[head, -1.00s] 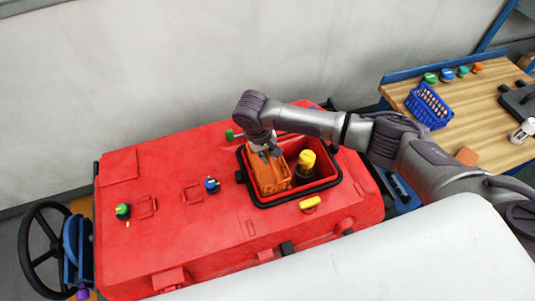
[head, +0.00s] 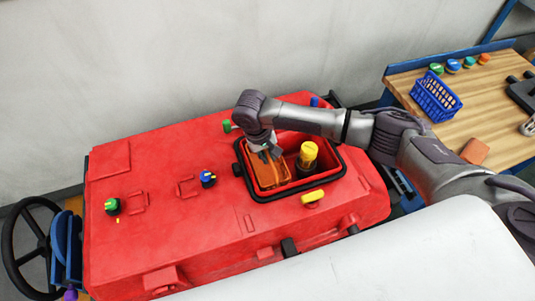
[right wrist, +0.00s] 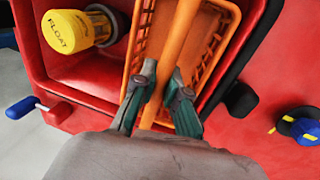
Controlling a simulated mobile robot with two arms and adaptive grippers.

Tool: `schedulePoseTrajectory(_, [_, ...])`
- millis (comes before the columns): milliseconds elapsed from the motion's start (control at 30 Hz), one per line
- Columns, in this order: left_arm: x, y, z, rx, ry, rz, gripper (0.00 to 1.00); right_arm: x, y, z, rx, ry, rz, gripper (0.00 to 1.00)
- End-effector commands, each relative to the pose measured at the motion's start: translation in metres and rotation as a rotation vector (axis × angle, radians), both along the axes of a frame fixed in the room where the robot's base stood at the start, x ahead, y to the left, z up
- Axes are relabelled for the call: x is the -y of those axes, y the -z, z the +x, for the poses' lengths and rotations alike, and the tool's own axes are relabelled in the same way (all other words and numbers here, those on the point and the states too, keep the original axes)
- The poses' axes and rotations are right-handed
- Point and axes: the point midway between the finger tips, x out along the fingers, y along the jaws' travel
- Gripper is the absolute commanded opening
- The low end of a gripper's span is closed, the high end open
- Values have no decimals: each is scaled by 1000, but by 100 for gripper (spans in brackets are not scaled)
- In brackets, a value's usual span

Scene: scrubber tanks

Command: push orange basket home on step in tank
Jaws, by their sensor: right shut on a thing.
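The orange basket (head: 268,172) sits down inside the left part of the red tank's black-rimmed opening (head: 290,194). In the right wrist view the basket (right wrist: 205,50) shows its slotted wall and a bar across it. My right gripper (head: 268,152) reaches down into the opening from above. In the right wrist view its two fingers (right wrist: 158,90) are shut on the basket's bar. The step under the basket is hidden. My left gripper is not in view.
A yellow-capped float (head: 308,154) stands in the opening, right of the basket. A yellow handle (head: 313,197) lies by the front rim. Green (head: 112,206) and blue (head: 208,178) knobs stand on the tank top. A wooden bench (head: 480,100) with a blue basket (head: 436,97) is at right.

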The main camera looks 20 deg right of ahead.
Motion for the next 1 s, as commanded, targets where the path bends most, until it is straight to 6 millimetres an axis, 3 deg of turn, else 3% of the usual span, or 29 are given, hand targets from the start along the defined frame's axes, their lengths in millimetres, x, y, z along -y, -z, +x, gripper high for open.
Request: schedulePoseTrajectory(1000, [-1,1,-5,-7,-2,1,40,0,15,-1,0,0,0,0])
